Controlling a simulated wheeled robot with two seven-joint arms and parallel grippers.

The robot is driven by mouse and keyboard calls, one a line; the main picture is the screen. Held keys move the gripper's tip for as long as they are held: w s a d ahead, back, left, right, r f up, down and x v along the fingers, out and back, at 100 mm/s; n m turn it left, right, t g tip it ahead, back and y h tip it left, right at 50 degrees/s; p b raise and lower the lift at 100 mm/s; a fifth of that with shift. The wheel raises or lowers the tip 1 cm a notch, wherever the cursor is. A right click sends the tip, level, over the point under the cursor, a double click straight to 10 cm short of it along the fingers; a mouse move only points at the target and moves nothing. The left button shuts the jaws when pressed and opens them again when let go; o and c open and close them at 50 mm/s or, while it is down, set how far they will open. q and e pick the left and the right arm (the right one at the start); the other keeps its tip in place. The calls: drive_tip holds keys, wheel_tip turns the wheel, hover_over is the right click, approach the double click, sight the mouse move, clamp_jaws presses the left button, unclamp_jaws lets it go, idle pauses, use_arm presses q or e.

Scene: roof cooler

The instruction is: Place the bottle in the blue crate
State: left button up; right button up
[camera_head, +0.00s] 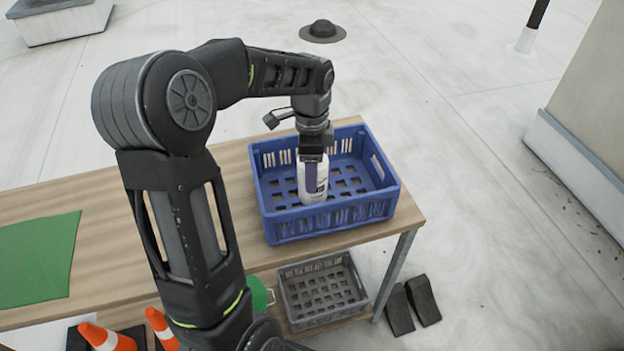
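The blue crate (345,216) stands on the right end of the wooden table. The white bottle (318,191) is upright inside the crate's walls, near the middle. Its dark purplish marking is partly visible. I cannot tell whether its base touches the crate floor. My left gripper (312,165) points down over the crate with its fingers at the bottle's upper part, and looks shut on it. The gripper hides the bottle's top. My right gripper is out of view.
The table (110,200) has a green mat (38,258) at its left. A grey crate (322,291) sits below the table's front edge. Orange cones (106,338) and dark wedges (422,299) are low down. The table between mat and blue crate is mostly clear.

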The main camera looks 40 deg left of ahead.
use_arm(q)
drive_tip(key=shift+f, duration=0.1)
drive_tip(key=shift+f, duration=1.85)
drive_tip(key=shift+f, duration=0.2)
drive_tip(key=o, duration=1.5)
drive_tip(key=shift+r, duration=0.15)
wheel_tip(320, 180, up, 12)
drive_tip(key=shift+r, duration=0.1)
